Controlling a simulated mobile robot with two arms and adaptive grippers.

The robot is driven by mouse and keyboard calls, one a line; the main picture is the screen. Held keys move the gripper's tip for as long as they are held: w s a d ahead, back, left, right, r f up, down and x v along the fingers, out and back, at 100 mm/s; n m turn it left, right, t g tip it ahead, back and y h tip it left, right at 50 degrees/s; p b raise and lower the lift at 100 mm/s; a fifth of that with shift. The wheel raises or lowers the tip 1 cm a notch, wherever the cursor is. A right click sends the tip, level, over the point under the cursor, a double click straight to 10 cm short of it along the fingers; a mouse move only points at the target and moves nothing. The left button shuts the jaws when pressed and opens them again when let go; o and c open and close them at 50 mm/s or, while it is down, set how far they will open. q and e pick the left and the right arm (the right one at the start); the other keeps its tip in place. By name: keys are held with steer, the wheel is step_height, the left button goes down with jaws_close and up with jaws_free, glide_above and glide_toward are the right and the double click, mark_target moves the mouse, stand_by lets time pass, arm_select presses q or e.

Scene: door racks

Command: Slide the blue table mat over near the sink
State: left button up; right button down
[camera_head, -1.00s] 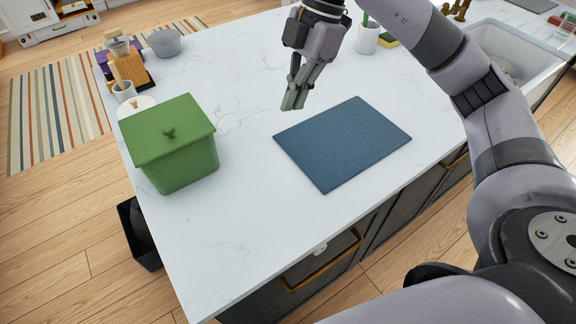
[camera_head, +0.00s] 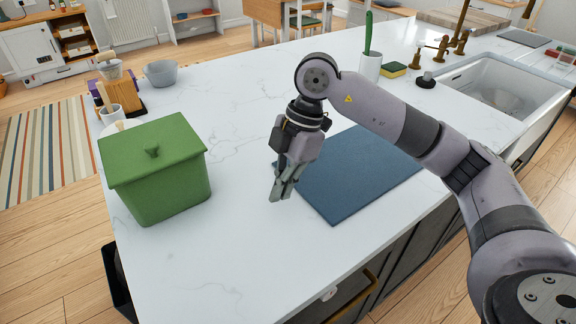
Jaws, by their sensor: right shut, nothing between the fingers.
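The blue table mat (camera_head: 345,178) lies flat on the white countertop, right of centre. Part of its far side is hidden behind my right arm. My right gripper (camera_head: 281,192) is shut and empty, fingers pointing down, at the mat's left edge. I cannot tell whether the fingertips touch the counter. The white sink (camera_head: 505,92) is set into the counter at the far right, beyond the mat. My left gripper is not in view.
A green lidded box (camera_head: 155,170) stands left of my gripper. A grey bowl (camera_head: 160,73) and a wooden block (camera_head: 124,93) stand at the back left. Clear counter lies between mat and sink.

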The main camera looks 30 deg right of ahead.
mark_target(289, 202)
steer(key=shift+x, duration=1.05)
steer(key=d, duration=0.3)
steer(key=shift+w+f+p, duration=0.15)
steer(key=shift+w+p, duration=0.1)
steer(key=shift+p, duration=0.15)
steer(key=shift+d, duration=0.45)
